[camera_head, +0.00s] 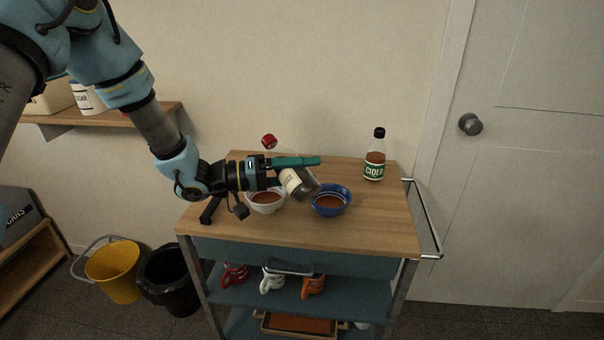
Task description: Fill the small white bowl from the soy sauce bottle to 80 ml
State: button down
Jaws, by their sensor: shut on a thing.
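My gripper (296,172) has green fingers and is shut on a bottle (302,184) with a pale label, above the cart top. The bottle is strongly tilted, its wide dark end to the lower right. Its neck end is towards the small white bowl (265,209), and its mouth is hidden by the gripper. I cannot read the label or see a stream. The white bowl stands below and left of the bottle and holds brown liquid; its level in ml cannot be read.
A blue bowl (331,209) with brown contents stands just right of the white bowl. A cider bottle (375,166) stands at the back right. A red cap (269,141) shows behind my gripper. The wooden cart top (385,230) is clear at the front right.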

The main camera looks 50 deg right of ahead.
jog(key=shift+s+r+n+g+h+p, duration=0.15)
jog(key=shift+r+n+h+p, duration=0.2)
jog(key=shift+r+n+p, duration=0.4)
jog(key=shift+s+r+n+g+h+p, duration=0.15)
jog(key=shift+r+n+h+p, duration=0.3)
jog(key=shift+r+p, duration=0.5)
jog(key=shift+w+r+n+p, duration=0.2)
jog(key=shift+n+p, duration=0.1)
jog(key=shift+n, duration=0.2)
notch_tip(320, 180, down, 5)
jog(key=m+b, duration=0.2)
jog(key=m+y+b, duration=0.1)
jog(key=b, duration=0.2)
jog(key=shift+w+m+y, duration=0.15)
jog(key=shift+m+y, duration=0.15)
jog(key=shift+m, duration=0.1)
jog(key=w+f+m+t+b, duration=0.1)
jog(key=m+t, duration=0.1)
jog(key=m, duration=0.1)
jog(key=w+f+m+t+y+b, duration=0.1)
jog(key=w+m+t+b, duration=0.1)
jog(key=m, duration=0.1)
jog(key=w+f+m+t+y+b, duration=0.1)
jog(key=m+t+b, duration=0.1)
jog(key=t, duration=0.1)
jog(key=shift+w+d+f+m, duration=0.15)
jog(key=shift+d+f+m, duration=0.05)
jog(key=shift+f+m, duration=0.2)
